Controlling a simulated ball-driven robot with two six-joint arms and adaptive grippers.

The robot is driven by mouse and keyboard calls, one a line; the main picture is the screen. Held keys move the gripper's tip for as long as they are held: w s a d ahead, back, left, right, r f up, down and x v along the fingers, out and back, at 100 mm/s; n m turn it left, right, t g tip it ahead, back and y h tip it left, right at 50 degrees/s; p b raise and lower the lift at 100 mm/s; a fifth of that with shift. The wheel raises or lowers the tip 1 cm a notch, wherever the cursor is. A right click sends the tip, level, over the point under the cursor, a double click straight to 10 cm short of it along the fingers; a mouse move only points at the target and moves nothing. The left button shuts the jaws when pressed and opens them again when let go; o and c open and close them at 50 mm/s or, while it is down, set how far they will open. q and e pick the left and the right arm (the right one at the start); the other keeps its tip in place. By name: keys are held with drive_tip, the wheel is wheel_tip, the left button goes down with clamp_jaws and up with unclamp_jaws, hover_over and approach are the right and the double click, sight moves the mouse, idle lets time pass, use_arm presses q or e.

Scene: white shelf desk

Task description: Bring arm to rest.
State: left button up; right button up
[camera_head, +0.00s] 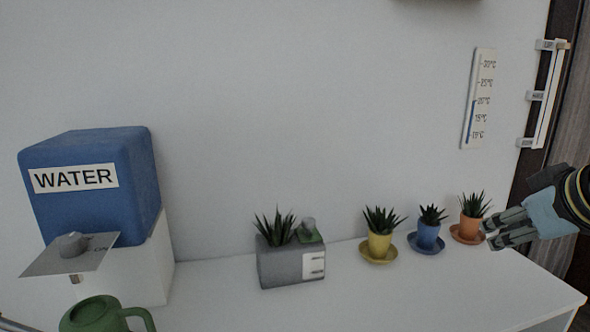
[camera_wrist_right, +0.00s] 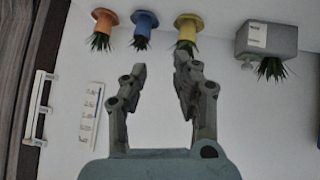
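My right gripper (camera_head: 493,235) comes in from the right edge in the head view, just right of the orange pot, above the desk's right part. In the right wrist view its two fingers (camera_wrist_right: 160,75) stand apart with nothing between them, so it is open and empty. My left gripper does not show clearly in either view. The white desk (camera_head: 400,300) runs along the bottom of the head view.
Potted plants stand along the wall: yellow (camera_head: 380,245), blue (camera_head: 428,236) and orange (camera_head: 470,228). A grey planter (camera_head: 285,266), a blue water dispenser (camera_head: 95,200) and a green jug (camera_head: 92,314) stand further left. A thermometer (camera_head: 478,98) hangs on the wall.

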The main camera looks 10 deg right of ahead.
drive_tip(key=s+a+f+g+y, duration=0.1)
drive_tip(key=s+a+f+g, duration=0.3)
drive_tip(key=s+f, duration=0.55)
drive_tip(key=s+a+f+g, duration=0.2)
drive_tip(key=s+a+f, duration=0.45)
drive_tip(key=s, duration=0.55)
drive_tip(key=s+d+f+g, duration=0.1)
drive_tip(key=d+f, duration=0.1)
drive_tip(key=f, duration=1.1)
drive_tip(key=s+d+f, duration=0.1)
drive_tip(key=f, duration=1.3)
drive_tip(key=s+d+f+g+b, duration=0.1)
drive_tip(key=s+f, duration=1.4)
drive_tip(key=s, duration=0.2)
drive_tip(key=shift+s+d+f, duration=0.15)
drive_tip(key=shift+s+f, duration=0.05)
drive_tip(key=shift+s, duration=0.1)
